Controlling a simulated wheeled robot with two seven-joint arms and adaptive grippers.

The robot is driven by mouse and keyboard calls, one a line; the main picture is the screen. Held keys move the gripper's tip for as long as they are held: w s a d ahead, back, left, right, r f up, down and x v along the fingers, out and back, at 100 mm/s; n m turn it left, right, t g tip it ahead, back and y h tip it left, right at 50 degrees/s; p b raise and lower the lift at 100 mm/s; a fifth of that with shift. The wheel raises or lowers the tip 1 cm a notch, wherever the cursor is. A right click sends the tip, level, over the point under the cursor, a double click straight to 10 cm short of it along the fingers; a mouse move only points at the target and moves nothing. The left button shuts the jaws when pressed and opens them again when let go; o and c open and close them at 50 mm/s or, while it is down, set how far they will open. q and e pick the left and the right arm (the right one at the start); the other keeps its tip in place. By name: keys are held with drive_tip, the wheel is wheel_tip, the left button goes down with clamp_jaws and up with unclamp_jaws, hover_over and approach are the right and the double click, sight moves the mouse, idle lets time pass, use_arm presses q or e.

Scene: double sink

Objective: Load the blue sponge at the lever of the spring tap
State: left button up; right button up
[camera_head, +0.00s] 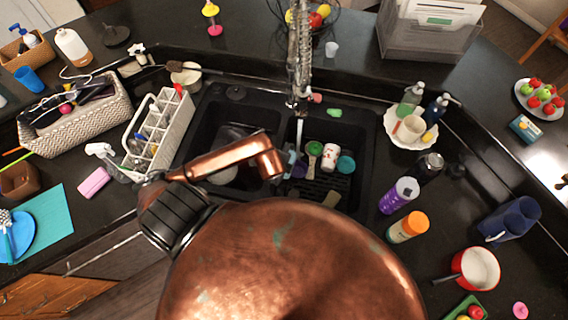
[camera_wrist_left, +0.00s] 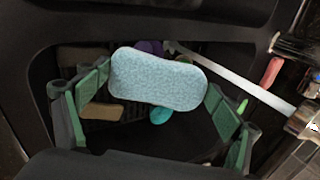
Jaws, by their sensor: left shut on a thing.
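The blue sponge (camera_wrist_left: 158,78) is light blue and rounded, held between the green-padded fingers of my left gripper (camera_wrist_left: 157,95) in the left wrist view. My left gripper (camera_head: 289,166) is over the right basin in the head view, just below the tap's outlet; the sponge is mostly hidden there. The spring tap (camera_head: 300,50) stands behind the sink with its coil upright. A pale strip like running water (camera_head: 299,132) drops from it. Metal tap parts (camera_wrist_left: 305,122) show at the right of the wrist view; I cannot clearly make out the lever. My right gripper is not in view.
The right basin holds a red-and-white cup (camera_head: 329,156), a teal item (camera_head: 346,164) and other small things. A white caddy (camera_head: 162,130) stands left of the sink. A white plate with cups (camera_head: 394,134) and bottles stand right of it.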

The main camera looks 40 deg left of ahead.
use_arm(q)
drive_tip(key=w, duration=0.2)
drive_tip(key=w+a+f, duration=0.1)
drive_tip(key=w, duration=0.1)
drive_tip(key=shift+b, duration=0.4)
drive_tip(key=w+a+f+b, duration=0.1)
drive_tip(key=w+b, duration=0.3)
drive_tip(key=w, duration=0.4)
drive_tip(key=shift+w+a+f, duration=0.35)
drive_tip(key=shift+a, duration=0.5)
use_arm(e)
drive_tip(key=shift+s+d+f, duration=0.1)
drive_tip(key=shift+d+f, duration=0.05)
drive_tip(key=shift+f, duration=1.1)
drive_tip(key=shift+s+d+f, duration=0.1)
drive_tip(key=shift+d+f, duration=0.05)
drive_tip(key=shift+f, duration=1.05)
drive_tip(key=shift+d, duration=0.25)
use_arm(q)
drive_tip(key=shift+s, duration=0.15)
drive_tip(key=s+d+p, duration=0.1)
drive_tip(key=s+d, duration=0.1)
drive_tip(key=s, duration=0.5)
drive_tip(key=shift+s+d+p, duration=0.15)
drive_tip(key=shift+s+p, duration=0.1)
drive_tip(key=shift+p, duration=0.1)
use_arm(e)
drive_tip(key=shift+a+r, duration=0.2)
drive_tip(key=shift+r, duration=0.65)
